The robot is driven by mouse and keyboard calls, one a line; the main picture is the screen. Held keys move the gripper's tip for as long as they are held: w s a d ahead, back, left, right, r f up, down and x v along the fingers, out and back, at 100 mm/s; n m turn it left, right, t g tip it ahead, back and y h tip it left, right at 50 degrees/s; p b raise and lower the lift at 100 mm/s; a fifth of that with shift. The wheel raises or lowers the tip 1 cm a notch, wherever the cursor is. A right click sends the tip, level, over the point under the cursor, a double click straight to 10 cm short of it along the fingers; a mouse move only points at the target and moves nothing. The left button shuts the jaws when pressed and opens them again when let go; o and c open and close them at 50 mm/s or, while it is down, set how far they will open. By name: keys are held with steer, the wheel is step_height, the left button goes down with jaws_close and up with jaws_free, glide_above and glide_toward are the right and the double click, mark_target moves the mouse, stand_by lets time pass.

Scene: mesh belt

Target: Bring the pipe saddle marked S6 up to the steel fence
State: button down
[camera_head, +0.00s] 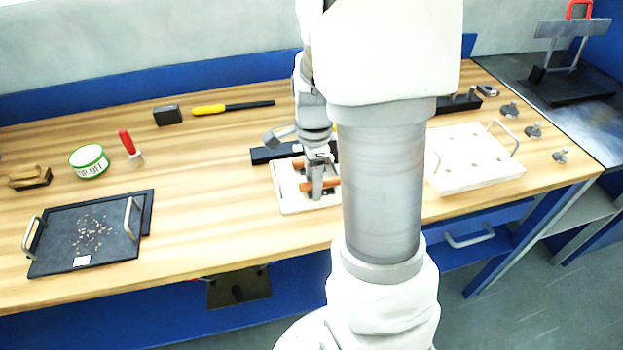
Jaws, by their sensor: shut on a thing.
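A pale, flat block (290,200) with orange-brown bars (306,187) across it lies on the wooden bench near the middle. It looks like the pipe saddle, but no S6 mark is readable. My gripper (317,194) points down over it and is shut on its near bar; the fingertips are small and partly blend with the block. A dark bar (264,155) lies just behind the block and may be the steel fence; I cannot tell whether they touch. My own arm hides the right side of the block and the bar.
A black tray (55,222) with crumbs, a green-white tin (89,161), a red-handled tool (127,142) and a dark block (166,115) are left. A white handled board (447,180) and several grey knobs are right. Bench between black tray and pale block is clear.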

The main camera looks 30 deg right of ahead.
steer(key=shift+c, duration=0.6)
jaws_free()
step_height(320, 180, up, 18)
steer(key=f+p, duration=0.1)
steer(key=p, duration=0.2)
steer(key=s+a+r+n+t, duration=0.2)
steer(key=s+a+n, duration=0.4)
steer(key=n, duration=0.4)
steer(key=s+a+r+n+t+p, duration=0.1)
steer(key=s+a+r+n+t, duration=0.2)
steer(key=n, duration=0.8)
steer(key=s+a, duration=0.2)
steer(key=a, duration=0.2)
steer(key=shift+s+t, duration=0.3)
steer(key=shift+s, duration=0.1)
